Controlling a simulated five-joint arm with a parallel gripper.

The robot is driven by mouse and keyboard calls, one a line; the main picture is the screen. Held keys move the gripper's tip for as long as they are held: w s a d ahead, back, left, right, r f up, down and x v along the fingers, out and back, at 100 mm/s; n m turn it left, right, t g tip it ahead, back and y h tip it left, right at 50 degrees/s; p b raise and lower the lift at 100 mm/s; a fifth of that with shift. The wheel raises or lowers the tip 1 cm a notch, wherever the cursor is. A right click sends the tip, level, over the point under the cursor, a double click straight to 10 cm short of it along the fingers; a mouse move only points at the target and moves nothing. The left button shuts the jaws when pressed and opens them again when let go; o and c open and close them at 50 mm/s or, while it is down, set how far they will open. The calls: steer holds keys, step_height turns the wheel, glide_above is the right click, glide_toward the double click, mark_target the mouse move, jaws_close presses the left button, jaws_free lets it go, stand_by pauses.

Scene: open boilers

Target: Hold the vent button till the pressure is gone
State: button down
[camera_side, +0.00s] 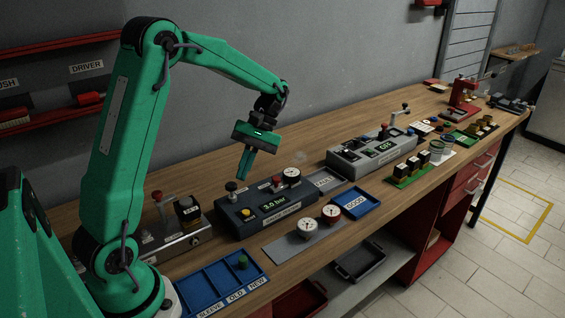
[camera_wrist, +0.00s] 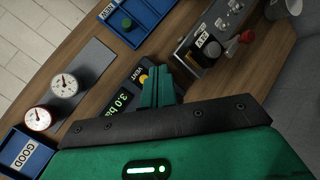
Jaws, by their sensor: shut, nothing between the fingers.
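The dark pressure box (camera_side: 236,225) stands on the bench below my gripper. Its yellow vent button (camera_side: 247,212) sits left of a lit display (camera_side: 273,204) reading 3.0 bar. In the wrist view the yellow button (camera_wrist: 143,79) is beside the label VENT, and the display (camera_wrist: 122,102) is partly cut off by my gripper. My gripper (camera_side: 243,179) points down, shut and empty, above the box and apart from the button. In the wrist view my fingertips (camera_wrist: 157,70) appear just right of the button.
A black knob (camera_side: 231,187) and a red knob (camera_side: 277,181) rise from the box near my fingers. Loose gauges (camera_side: 307,228) lie on a grey mat in front. A blue tray (camera_side: 357,203) labelled GOOD and a blue divided tray (camera_side: 222,286) are nearby.

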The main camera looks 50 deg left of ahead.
mark_target(247, 210)
stand_by(0.4)
steer(key=shift+f, duration=4.4)
steer(key=shift+a+f, duration=0.1)
steer(key=shift+f, duration=0.8)
steer(key=shift+r, duration=0.2)
stand_by(1.5)
steer(key=shift+r, duration=0.7)
